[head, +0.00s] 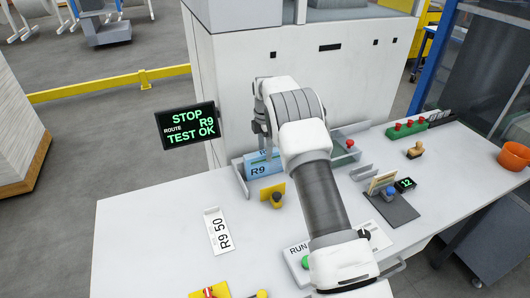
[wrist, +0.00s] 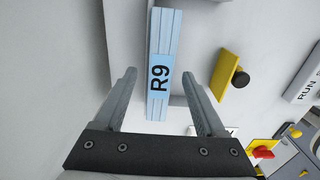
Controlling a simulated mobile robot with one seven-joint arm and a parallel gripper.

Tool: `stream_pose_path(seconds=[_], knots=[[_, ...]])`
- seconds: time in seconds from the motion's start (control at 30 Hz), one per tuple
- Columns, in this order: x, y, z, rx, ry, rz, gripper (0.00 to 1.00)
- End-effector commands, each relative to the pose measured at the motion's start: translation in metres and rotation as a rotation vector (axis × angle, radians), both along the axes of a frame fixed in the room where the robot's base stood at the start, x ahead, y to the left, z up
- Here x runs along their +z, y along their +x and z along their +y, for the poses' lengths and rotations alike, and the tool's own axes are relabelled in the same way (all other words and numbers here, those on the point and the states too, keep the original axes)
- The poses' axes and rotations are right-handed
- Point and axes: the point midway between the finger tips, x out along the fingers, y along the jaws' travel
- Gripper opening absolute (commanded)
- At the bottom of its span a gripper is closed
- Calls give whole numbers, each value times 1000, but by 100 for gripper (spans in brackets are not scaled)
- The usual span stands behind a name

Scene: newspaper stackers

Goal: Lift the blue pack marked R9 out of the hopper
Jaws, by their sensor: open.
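The blue pack marked R9 (head: 259,170) stands in the grey hopper (head: 239,172) against the white machine. Its label faces outward. My gripper (head: 262,134) is over the hopper, partly hidden by my arm in the head view. In the wrist view the blue pack (wrist: 160,40) lies between and beyond the two grey fingers of my open gripper (wrist: 159,74). A gap shows on each side of the pack, and neither finger appears to touch it. I cannot tell how far the fingertips are from it in depth.
A screen (head: 188,127) reads STOP, ROUTE R9, TEST OK. A yellow plate with a dark knob (head: 272,195) stands close in front of the hopper. A card marked R9 50 (head: 217,232) lies on the white table (head: 150,225), whose left part is mostly clear.

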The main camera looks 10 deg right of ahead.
Motion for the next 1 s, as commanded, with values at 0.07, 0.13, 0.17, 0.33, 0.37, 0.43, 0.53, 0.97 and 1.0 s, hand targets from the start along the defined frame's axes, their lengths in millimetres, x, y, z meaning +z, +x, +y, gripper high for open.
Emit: stream_pose_path(seconds=[0.07, 0.13, 0.17, 0.33, 0.37, 0.43, 0.53, 0.97, 1.0], knots=[[-9, -1, 0, 1, -1, 3, 72], [-14, 0, 0, 1, -1, 1, 72], [-15, 0, 0, 1, -1, 0, 72], [-19, 0, 0, 1, 0, 0, 72], [-19, 0, 0, 1, 0, 0, 72], [-19, 0, 0, 1, 0, 0, 72], [-18, 0, 0, 1, 0, 0, 67], [-18, 0, 0, 0, 0, 0, 0], [-18, 0, 0, 0, 0, 0, 0]])
